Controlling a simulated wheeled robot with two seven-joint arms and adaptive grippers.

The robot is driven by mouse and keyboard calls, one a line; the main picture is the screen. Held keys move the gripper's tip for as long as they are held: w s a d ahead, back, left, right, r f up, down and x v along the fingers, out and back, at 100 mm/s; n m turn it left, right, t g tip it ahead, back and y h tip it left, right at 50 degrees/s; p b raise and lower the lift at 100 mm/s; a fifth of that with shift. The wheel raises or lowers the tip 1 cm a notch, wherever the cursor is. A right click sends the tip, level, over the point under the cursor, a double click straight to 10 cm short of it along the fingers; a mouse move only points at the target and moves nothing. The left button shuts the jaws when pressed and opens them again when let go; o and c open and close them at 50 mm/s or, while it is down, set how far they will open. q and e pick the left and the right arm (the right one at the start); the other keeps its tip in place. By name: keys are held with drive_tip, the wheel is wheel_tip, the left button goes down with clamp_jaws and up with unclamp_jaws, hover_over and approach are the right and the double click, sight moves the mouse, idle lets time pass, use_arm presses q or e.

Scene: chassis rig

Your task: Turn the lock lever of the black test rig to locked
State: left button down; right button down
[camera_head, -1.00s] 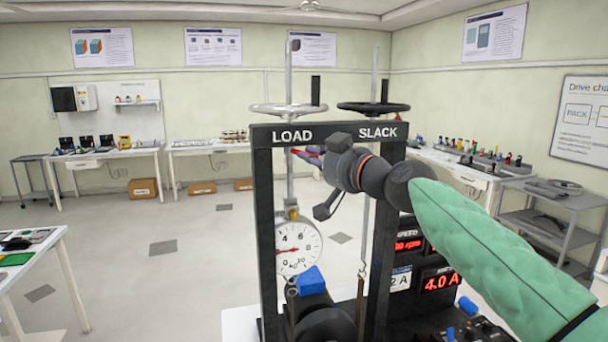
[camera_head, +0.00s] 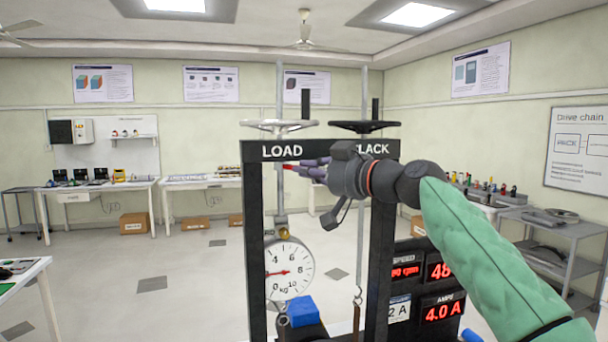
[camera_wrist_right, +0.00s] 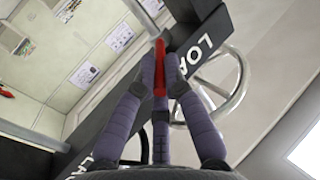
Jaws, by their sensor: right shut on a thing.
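The black test rig (camera_head: 254,230) stands in front of me, its top bar marked LOAD and SLACK. The red lock lever (camera_wrist_right: 160,68) lies between the purple fingers of my right gripper (camera_wrist_right: 162,82), beside the rig's bar. In the head view only a red tip of the lever (camera_head: 289,166) shows, just below the LOAD lettering. My right gripper (camera_head: 308,169) is shut on the lever and hides most of it and part of the SLACK label. My left gripper is not in view.
Handwheels (camera_head: 280,126) sit above the bar. A dial gauge (camera_head: 289,270) hangs inside the frame above a blue block (camera_head: 302,311). Red digital displays (camera_head: 440,311) are at the rig's right. Side benches (camera_head: 100,184) stand well back, with open floor between.

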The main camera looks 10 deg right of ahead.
drive_tip(key=shift+r, duration=0.1)
drive_tip(key=c, duration=1.6)
unclamp_jaws()
drive_tip(key=v, duration=1.2)
